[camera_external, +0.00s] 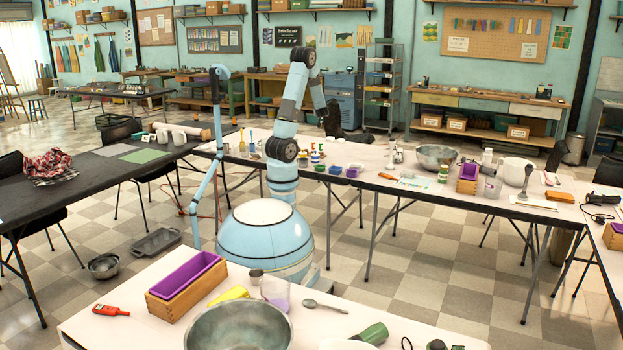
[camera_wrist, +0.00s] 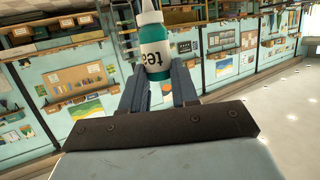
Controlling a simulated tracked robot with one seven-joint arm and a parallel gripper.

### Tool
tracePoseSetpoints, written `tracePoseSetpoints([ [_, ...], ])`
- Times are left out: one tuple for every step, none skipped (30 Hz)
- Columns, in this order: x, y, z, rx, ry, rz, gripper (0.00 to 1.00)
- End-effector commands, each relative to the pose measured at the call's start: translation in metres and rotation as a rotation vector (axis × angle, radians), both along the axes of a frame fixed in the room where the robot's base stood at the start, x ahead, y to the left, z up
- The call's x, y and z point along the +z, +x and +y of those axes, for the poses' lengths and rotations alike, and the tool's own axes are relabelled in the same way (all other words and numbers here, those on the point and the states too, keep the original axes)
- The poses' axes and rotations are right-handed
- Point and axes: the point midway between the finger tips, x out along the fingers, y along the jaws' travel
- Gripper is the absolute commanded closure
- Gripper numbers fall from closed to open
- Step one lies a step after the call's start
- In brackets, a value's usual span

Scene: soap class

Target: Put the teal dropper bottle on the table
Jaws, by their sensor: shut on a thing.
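The teal dropper bottle (camera_wrist: 154,34) shows in the wrist view between the two fingers of my gripper (camera_wrist: 157,84). Its white top is cut by the upper picture edge, and a white label with dark letters faces the camera. My gripper is shut on it. In the external view my arm reaches up and over, and its dark end (camera_external: 338,122) hangs near the far edge of the long white table (camera_external: 400,188). The bottle cannot be made out there. Whether it touches anything is not shown.
Small paint pots (camera_external: 335,169) and several little bottles stand on the table close to my arm. Farther right are a metal bowl (camera_external: 437,157), a purple-lined wooden box (camera_external: 467,178) and a white pot (camera_external: 517,171).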

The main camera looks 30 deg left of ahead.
Motion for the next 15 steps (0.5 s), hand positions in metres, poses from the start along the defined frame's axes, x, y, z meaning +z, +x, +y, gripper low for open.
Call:
tracePoseSetpoints([
  [0.002,0.002,0.007,0.04,-0.001,-0.001,1.0],
  [0.004,0.003,0.011,0.065,-0.001,-0.002,1.0],
  [0.005,0.004,0.016,0.099,-0.001,-0.002,1.0],
  [0.006,0.005,0.02,0.126,-0.002,-0.001,1.0],
  [0.007,0.005,0.024,0.152,0.0,-0.001,1.0],
  [0.009,0.006,0.03,0.188,0.0,-0.001,1.0],
  [0.009,0.005,0.033,0.215,-0.001,-0.001,1.0],
  [0.01,0.005,0.037,0.244,0.0,-0.001,1.0],
  [0.011,0.005,0.043,0.283,-0.001,-0.002,1.0],
  [0.011,0.005,0.046,0.312,0.0,0.0,1.0],
  [0.011,0.004,0.05,0.343,0.001,0.0,1.0],
  [0.011,0.003,0.055,0.387,0.0,0.0,1.0],
  [0.011,0.002,0.059,0.42,0.0,0.0,1.0],
  [0.011,0.0,0.063,0.455,0.001,0.0,1.0],
  [0.01,-0.002,0.068,0.504,0.0,0.0,1.0],
])
